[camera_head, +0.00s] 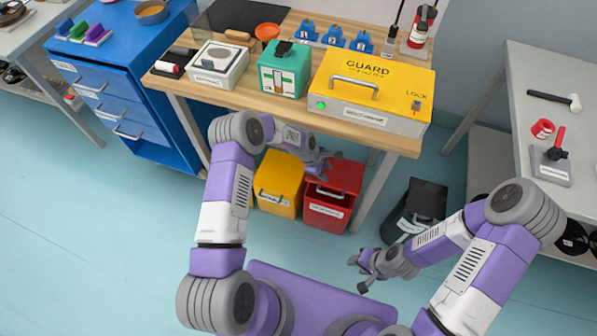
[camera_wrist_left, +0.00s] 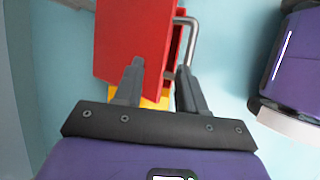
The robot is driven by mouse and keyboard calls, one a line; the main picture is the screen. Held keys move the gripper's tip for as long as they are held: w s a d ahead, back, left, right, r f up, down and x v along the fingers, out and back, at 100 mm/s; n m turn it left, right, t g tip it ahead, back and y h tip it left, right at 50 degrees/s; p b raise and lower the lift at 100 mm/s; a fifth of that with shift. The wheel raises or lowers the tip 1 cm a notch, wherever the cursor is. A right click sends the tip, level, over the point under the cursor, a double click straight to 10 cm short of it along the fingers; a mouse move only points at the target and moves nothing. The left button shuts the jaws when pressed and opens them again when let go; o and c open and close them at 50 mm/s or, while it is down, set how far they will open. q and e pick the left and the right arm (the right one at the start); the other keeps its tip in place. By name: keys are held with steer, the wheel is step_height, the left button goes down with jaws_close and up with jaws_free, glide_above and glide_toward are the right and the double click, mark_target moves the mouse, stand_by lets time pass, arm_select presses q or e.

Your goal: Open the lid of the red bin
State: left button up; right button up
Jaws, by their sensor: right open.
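The red bin (camera_head: 326,214) stands on the floor under the front edge of the wooden table, with a white label and a metal handle at its front. I see nothing held. My right gripper (camera_head: 362,272) is open and empty, low over the floor.
A yellow bin (camera_head: 277,188) stands close left of the red one, and a black bin (camera_head: 424,198) stands to the right. The wooden table edge and its leg (camera_head: 377,190) are close above and beside the red bin. Open floor lies in front.

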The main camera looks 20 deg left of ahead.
arm_select(q)
steer(key=s+a+p, duration=0.1)
steer(key=s+a, duration=0.4)
steer(key=a, duration=0.6)
steer(key=shift+s+r+p, duration=0.25)
steer(key=shift+p, duration=0.05)
